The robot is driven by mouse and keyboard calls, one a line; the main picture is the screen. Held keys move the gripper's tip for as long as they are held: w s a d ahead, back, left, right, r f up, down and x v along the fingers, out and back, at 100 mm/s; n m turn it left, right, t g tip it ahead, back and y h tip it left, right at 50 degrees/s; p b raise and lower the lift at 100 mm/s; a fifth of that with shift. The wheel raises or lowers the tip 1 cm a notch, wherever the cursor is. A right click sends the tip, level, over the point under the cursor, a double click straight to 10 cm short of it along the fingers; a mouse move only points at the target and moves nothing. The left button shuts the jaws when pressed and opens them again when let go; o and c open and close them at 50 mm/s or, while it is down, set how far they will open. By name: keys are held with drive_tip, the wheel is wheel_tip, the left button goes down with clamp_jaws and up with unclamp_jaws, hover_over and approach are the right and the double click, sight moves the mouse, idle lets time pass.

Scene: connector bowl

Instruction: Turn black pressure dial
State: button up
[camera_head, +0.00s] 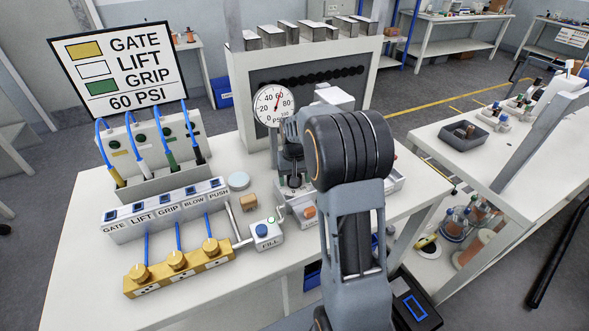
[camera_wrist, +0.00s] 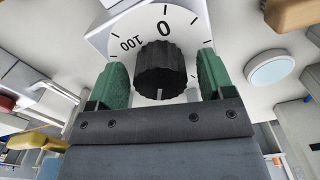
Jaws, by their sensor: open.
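The black pressure dial (camera_wrist: 160,68) is a ribbed round knob on a white scale plate (camera_wrist: 187,20) marked 0 and 100 in the wrist view. A small light mark shows on the knob's lower edge. My gripper (camera_wrist: 161,62) is open, with one green finger on each side of the knob and small gaps visible. In the head view my arm hides the knob. A round white gauge (camera_head: 273,105) there, marked PSI, has its red needle near 60. A sign (camera_head: 121,68) reads GATE, LIFT, GRIP, 60 PSI.
On the white table (camera_head: 95,215) stand a row of labelled switches (camera_head: 165,208), a yellow block with several knobs (camera_head: 180,268), and a FILL box with a blue button (camera_head: 265,236). A grey machine (camera_head: 305,75) stands behind. The table's left front is clear.

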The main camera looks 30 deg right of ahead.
wheel_tip(320, 180, up, 14)
drive_tip(key=shift+f, duration=0.2)
idle(0.7)
drive_tip(key=s+a+f+n+t, duration=0.1)
drive_tip(key=s+a+f+t, duration=0.1)
drive_tip(key=s+a, duration=0.3)
drive_tip(key=s+a+f+n+t, duration=0.1)
drive_tip(key=s+a, duration=0.4)
drive_tip(key=s, duration=0.9)
drive_tip(key=shift+s+a+f+n+t, duration=0.15)
drive_tip(key=shift+s+f+n+t, duration=0.2)
drive_tip(key=shift+n+t, duration=0.2)
drive_tip(key=shift+c, duration=0.3)
